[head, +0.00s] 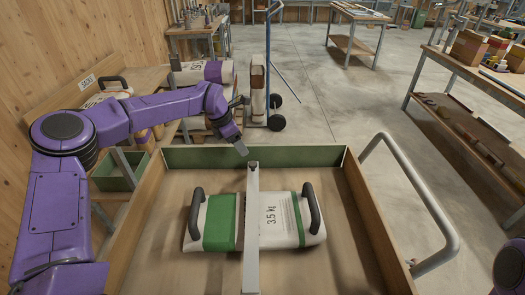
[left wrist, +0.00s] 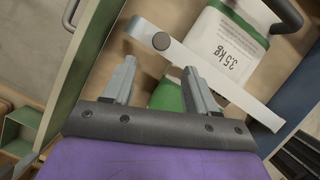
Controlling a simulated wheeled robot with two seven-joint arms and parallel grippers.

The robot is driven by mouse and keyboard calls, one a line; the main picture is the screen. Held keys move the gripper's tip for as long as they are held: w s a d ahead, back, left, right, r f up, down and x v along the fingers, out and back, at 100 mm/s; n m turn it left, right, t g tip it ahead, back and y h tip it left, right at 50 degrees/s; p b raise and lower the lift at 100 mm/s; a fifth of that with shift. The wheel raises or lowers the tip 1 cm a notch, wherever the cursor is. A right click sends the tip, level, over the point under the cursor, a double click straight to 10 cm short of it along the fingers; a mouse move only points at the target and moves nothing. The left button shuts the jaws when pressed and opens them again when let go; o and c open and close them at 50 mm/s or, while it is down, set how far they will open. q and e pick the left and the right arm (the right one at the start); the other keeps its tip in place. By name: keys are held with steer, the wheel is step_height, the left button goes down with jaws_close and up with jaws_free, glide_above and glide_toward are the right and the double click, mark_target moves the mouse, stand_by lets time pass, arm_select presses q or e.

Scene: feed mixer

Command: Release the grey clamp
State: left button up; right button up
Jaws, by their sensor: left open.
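The grey clamp (head: 252,225) is a flat bar lying lengthwise across a white and green 3.5 kg bag (head: 282,220). In the left wrist view the clamp (left wrist: 205,72) runs diagonally over the bag (left wrist: 228,45), with a dark round knob (left wrist: 161,41) near its upper end. My left gripper (head: 241,148) is just left of the clamp's far end in the head view. In the left wrist view its two fingers (left wrist: 158,80) are apart with nothing held between them, and the clamp lies beyond them. My right gripper does not show.
The bag has a dark handle at each end and lies in a wooden tray with a green far wall (head: 210,157). A grey tube handle (head: 425,195) stands at the tray's right. A shelf with sacks (head: 205,72) and a blue hand truck (head: 268,60) stand behind.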

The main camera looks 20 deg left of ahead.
mark_target(253, 162)
arm_select(q)
steer(key=x, duration=0.2)
steer(key=p+x, duration=0.1)
steer(key=s+p+x, duration=0.1)
steer(key=x, duration=0.1)
steer(key=shift+d+f, duration=0.4)
steer(key=w+f, duration=0.2)
steer(key=w+f+p, duration=0.1)
steer(key=f, duration=0.1)
steer(key=shift+d, duration=0.35)
steer(key=shift+s+r, duration=0.2)
steer(key=shift+s, duration=0.15)
steer(key=shift+s+r, duration=0.15)
steer(key=shift+s, duration=0.05)
steer(key=shift+c, duration=1)
jaws_close()
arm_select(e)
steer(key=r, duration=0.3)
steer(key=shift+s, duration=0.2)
